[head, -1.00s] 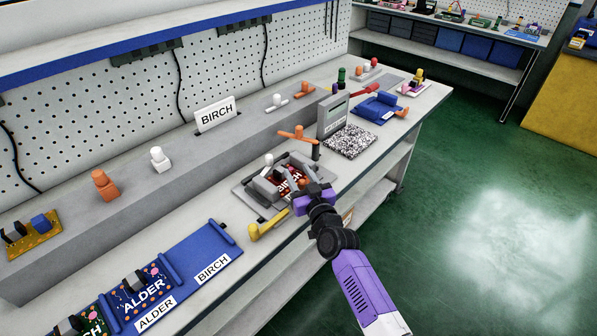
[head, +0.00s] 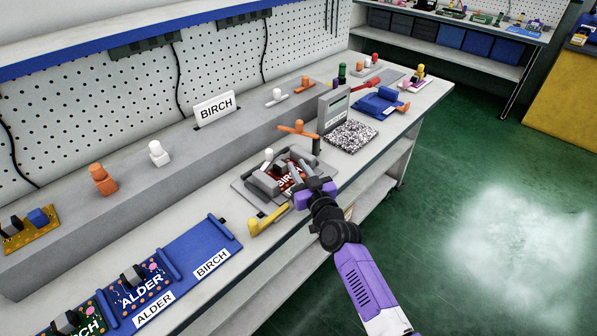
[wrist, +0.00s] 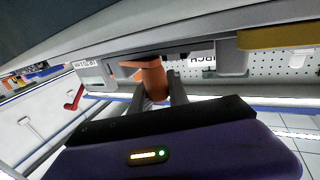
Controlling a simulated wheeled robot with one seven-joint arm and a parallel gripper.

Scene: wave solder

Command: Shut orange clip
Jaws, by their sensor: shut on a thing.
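The orange clip (head: 297,129), a bar with a knob on top, shows above the far side of the grey fixture (head: 245,190), by a dark post (head: 316,146). A red board (head: 290,178) marked BIRCH lies in the fixture. A white-knobbed clip (head: 268,154) is at its far left. My gripper (head: 303,166) is at the fixture's front right. In the wrist view an orange knob and bar (wrist: 154,82) stand between the two close fingers of my gripper (wrist: 160,88), which look shut on it. The head view does not show the contact clearly.
A yellow handle (head: 267,221) sticks out left of my gripper. A grey display box (head: 333,113) and a speckled pad (head: 350,137) stand to the right. A blue board carrier (head: 205,255) lies at the left. The floor (head: 480,200) at the right is clear.

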